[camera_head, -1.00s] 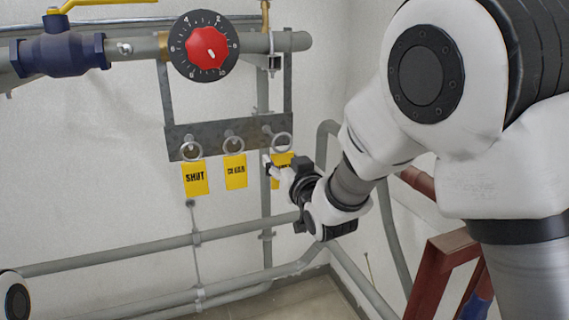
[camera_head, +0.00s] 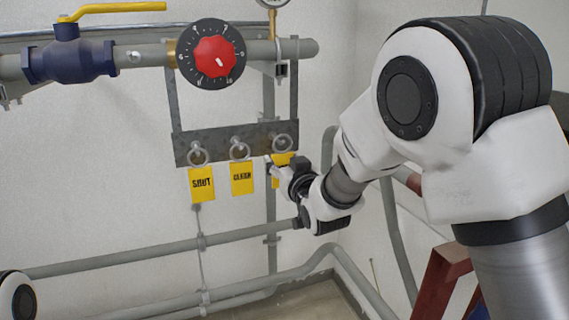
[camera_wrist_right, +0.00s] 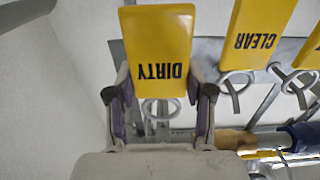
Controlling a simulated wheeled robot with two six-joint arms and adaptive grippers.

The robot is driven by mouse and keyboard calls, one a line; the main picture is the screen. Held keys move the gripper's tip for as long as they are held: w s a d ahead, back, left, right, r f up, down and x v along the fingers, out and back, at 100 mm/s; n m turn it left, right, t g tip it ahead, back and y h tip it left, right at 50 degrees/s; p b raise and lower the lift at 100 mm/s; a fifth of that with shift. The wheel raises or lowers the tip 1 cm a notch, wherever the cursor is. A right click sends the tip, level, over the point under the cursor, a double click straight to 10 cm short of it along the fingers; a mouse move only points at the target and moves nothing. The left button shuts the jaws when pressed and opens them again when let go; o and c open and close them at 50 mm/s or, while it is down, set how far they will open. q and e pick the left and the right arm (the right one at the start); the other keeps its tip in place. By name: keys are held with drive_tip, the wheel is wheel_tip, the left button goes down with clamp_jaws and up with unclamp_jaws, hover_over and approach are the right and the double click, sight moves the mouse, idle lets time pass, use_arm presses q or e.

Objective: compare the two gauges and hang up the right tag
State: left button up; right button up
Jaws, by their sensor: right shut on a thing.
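Three yellow tags hang by rings from a grey rack plate (camera_head: 219,142) in the head view. The left one, the SHUT tag (camera_head: 202,184), and the middle CLEAR tag (camera_head: 242,178) hang free. The right-hand DIRTY tag (camera_head: 282,159) is partly covered by my right gripper (camera_head: 274,171). In the wrist view the DIRTY tag (camera_wrist_right: 158,45) sits between the fingers of my right gripper (camera_wrist_right: 158,92), which is shut on it, its ring still by the rack. The CLEAR tag (camera_wrist_right: 258,25) is beside it. Only the bottom of one gauge (camera_head: 273,3) shows; its reading is cut off. My left gripper is out of view.
A red knob on a black dial (camera_head: 212,55) and a blue valve with a yellow lever (camera_head: 72,58) sit on the upper pipe above the rack. Grey pipes (camera_head: 150,255) run low along the wall. A red-brown frame (camera_head: 440,285) stands at lower right.

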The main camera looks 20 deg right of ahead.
sight(283, 161)
drive_tip(key=shift+w, duration=1.1)
drive_tip(key=shift+s+d+r+b, duration=0.1)
drive_tip(key=shift+s+b, duration=0.25)
drive_tip(key=shift+s, duration=1.7)
drive_tip(key=shift+s+r+b, duration=0.1)
drive_tip(key=shift+s+b, duration=0.2)
drive_tip(key=shift+s, duration=1.75)
